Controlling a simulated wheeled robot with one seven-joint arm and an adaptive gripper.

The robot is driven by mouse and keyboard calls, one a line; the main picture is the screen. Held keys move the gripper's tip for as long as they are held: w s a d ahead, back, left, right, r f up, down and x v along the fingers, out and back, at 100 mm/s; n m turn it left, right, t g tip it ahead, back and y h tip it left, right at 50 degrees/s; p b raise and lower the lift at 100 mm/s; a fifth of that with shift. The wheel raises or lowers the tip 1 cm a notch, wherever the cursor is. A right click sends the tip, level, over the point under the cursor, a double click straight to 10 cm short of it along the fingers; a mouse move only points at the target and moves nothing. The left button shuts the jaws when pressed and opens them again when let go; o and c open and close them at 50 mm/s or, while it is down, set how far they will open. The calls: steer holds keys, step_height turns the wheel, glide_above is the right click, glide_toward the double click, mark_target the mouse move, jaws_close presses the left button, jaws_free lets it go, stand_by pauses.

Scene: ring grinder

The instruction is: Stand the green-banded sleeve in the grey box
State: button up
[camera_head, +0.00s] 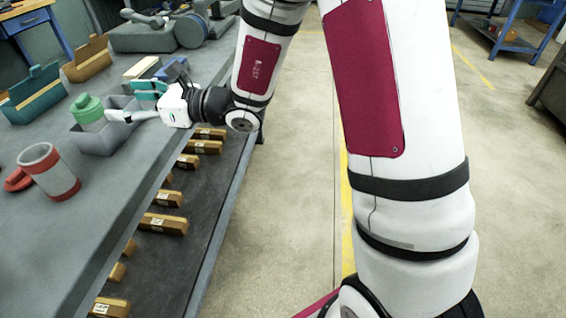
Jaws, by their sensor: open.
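The green-banded sleeve (88,110) stands roughly upright at the left end of the grey box (102,142) on the bench. Its lower part is hidden by the box wall. My gripper (121,104) is open, just right of the sleeve and above the box. One pale finger points left toward the sleeve, its tip close to it; I cannot tell whether they touch. The other finger is hard to make out against teal shapes behind it. No object shows between the fingers.
A grey cup with red bands (48,171) and a red piece (17,180) are nearer on the bench. Green (35,95) and tan (88,60) holders stand at left. Machinery (145,35) is behind. Several brown blocks (163,223) lie on the lower shelf.

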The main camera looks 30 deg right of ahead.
steer(key=s+a+r+n+g+y, duration=0.1)
steer(key=s+a+r+n+g, duration=0.15)
steer(key=s+n+g, duration=0.35)
steer(key=s+a+r+n+g, duration=0.1)
steer(key=s+a+r+n, duration=0.2)
steer(key=s, duration=0.5)
steer(key=s+d+f+n+g+h, duration=0.1)
steer(key=s+d+n+g+h, duration=0.25)
steer(key=s+n, duration=0.65)
steer(key=s+d+f+n+h, duration=0.2)
steer(key=s+d+n+h, duration=0.1)
steer(key=s+d+h, duration=0.3)
steer(key=s+d+f+n+h, duration=0.2)
steer(key=s+d+h, duration=0.4)
steer(key=s+d, duration=0.4)
steer(key=d+n, duration=0.1)
steer(key=d, duration=0.4)
steer(key=shift+s+d+f, duration=0.25)
steer(key=shift+f, duration=0.05)
steer(key=shift+t, duration=0.25)
step_height(320, 180, up, 18)
steer(key=t+p, duration=0.3)
steer(key=p, duration=1.3)
steer(key=shift+n, duration=0.3)
steer(key=shift+a+r, duration=0.1)
